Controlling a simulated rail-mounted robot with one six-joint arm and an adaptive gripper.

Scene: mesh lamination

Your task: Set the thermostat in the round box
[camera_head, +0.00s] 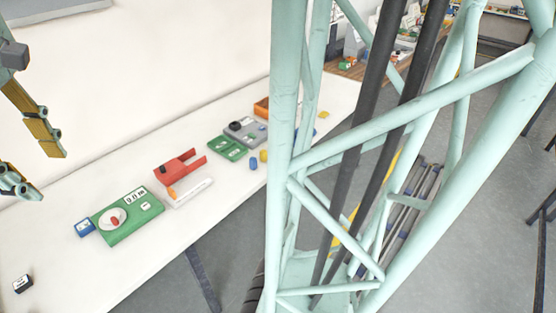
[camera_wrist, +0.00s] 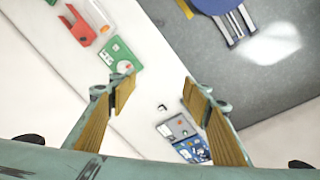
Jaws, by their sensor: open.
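My gripper (camera_head: 48,175) is at the left edge of the head view, above the white table. In the wrist view my gripper (camera_wrist: 157,84) is open, with nothing between its fingers. A small dark box with a white face (camera_head: 22,283) lies alone near the table's left front. It also shows below the fingertip gap in the wrist view (camera_wrist: 162,107). It may be the thermostat, but I cannot tell. A green device (camera_head: 146,222) with a display reading about 0.0 carries a round white dish (camera_head: 103,220) with a red piece in it. I cannot identify the round box for sure.
A small blue box (camera_head: 84,228) touches the green device's left side. A red holder (camera_head: 181,165) and a white bar (camera_head: 192,193) lie farther along. A green tray (camera_head: 227,148) and a grey device (camera_head: 246,131) follow. A grey and blue panel (camera_wrist: 184,137) shows in the wrist view.

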